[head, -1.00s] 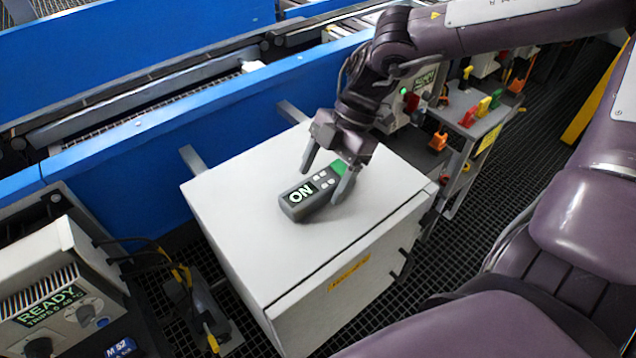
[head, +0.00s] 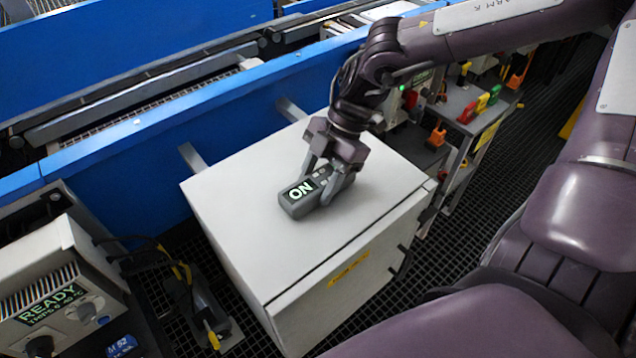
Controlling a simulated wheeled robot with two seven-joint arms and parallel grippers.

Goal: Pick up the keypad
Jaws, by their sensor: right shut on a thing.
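The keypad (head: 299,202) is a small dark grey box with a lit "ON" display and small buttons. It lies on the top of a light grey cabinet (head: 240,225). My right gripper (head: 322,190) points down over the keypad, with its two fingers on either side, shut on it. The fingers and palm hide the keypad's far end. I cannot tell any gap between the keypad and the cabinet top. My left gripper is not in the view.
A blue conveyor wall (head: 140,190) runs behind the cabinet. A control box (head: 60,275) reading "READY" stands at lower left, beside cables and a floor pedal (head: 205,320). A stand with coloured clips (head: 470,115) is right of the cabinet. The cabinet top's front is clear.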

